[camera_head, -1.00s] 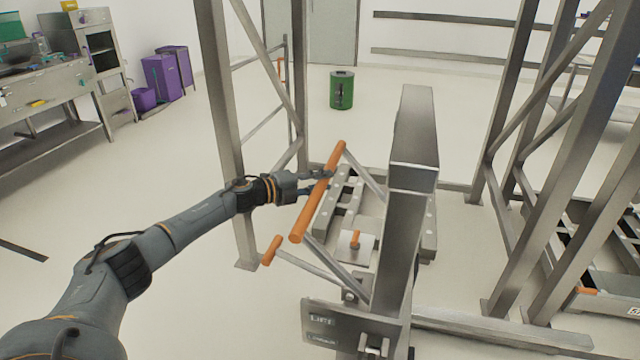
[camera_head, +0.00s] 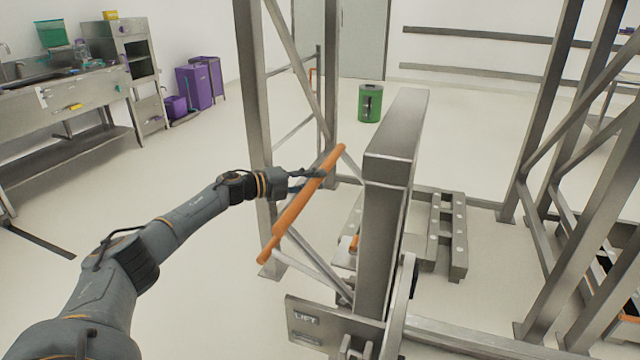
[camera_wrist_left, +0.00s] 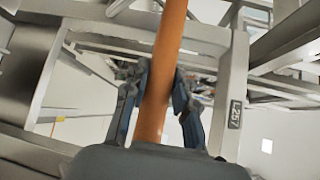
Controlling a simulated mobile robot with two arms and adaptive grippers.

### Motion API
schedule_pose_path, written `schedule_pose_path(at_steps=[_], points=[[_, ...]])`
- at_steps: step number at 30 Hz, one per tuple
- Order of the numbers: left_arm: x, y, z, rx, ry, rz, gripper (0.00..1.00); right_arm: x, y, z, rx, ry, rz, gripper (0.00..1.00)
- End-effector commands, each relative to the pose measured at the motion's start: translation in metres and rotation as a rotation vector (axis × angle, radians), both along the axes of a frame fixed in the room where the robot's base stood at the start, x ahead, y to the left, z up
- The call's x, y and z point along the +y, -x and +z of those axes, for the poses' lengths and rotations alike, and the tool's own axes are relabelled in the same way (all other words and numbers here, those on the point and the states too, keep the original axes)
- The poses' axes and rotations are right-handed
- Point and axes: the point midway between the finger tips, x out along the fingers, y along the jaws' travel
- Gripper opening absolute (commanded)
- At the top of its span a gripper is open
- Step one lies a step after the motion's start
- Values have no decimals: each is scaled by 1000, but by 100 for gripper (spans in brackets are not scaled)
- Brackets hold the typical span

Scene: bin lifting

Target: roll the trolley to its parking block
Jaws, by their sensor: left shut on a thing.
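The trolley has a tall grey column (camera_head: 388,200) and a long orange handlebar (camera_head: 297,210) on its left side in the head view. A plate marked LIFT (camera_head: 312,322) sits low at its front. My left gripper (camera_head: 308,181) is shut on the handlebar near its far end. In the left wrist view the orange bar (camera_wrist_left: 168,40) runs between both fingers (camera_wrist_left: 160,85). A low grey studded frame (camera_head: 450,235) lies on the floor beyond the column, partly hidden by it. I cannot tell for certain which part is the parking block. My right gripper is out of view.
Grey rack uprights stand at left (camera_head: 252,110) and right (camera_head: 540,110), close to the trolley. A green bin (camera_head: 370,103) stands on open floor behind. A sink bench (camera_head: 70,110) and purple bins (camera_head: 200,85) line the left wall.

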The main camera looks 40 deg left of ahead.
Motion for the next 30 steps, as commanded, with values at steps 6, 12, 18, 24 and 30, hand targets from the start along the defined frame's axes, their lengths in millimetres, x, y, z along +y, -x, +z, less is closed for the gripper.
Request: schedule_pose_path(at_steps=[6, 12, 18, 24, 30], points=[[3, 0, 0, 1, -5, 5, 0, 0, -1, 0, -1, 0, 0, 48], [3, 0, 0, 1, -3, 3, 37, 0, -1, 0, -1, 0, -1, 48], [1, 0, 0, 0, -2, 0, 50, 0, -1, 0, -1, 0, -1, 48], [1, 2, 0, 0, -2, -2, 50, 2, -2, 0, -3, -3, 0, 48], [14, 23, 2, 4, -6, -1, 50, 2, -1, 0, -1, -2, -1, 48]])
